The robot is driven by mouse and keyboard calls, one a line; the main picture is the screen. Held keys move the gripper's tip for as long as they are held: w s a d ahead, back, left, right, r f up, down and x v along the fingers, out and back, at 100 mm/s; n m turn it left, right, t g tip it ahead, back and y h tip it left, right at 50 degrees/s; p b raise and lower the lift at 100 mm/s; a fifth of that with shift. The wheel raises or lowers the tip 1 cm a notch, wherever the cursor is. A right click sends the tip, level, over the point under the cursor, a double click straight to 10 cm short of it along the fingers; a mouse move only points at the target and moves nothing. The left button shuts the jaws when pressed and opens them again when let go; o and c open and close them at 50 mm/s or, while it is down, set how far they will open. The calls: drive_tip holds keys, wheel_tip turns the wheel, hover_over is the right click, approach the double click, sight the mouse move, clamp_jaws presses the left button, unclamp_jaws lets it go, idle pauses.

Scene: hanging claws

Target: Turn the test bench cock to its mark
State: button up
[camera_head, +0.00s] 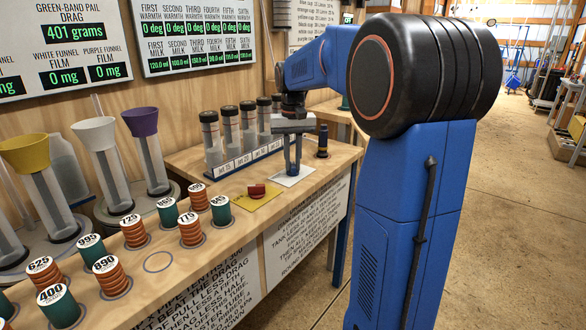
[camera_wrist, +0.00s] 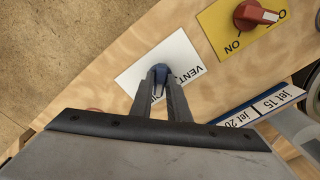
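My gripper (camera_head: 292,172) points straight down over the same white plate (camera_head: 305,177) in the head view. In the wrist view my gripper (camera_wrist: 161,78) has one finger on each side of the blue handle, close against it, and looks shut on it. The handle's lower part and any mark under the fingers are hidden.
A red knob (camera_head: 257,190) sits on a yellow plate (camera_head: 247,202) marked ON, beside the white plate. A rack of jet tubes (camera_head: 230,130) stands behind my gripper. Several numbered stacks (camera_head: 191,229) line the bench front.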

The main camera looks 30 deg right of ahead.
clamp_jaws()
drive_tip(key=n, duration=0.3)
drive_tip(key=shift+n, duration=2.5)
drive_tip(key=n, duration=0.4)
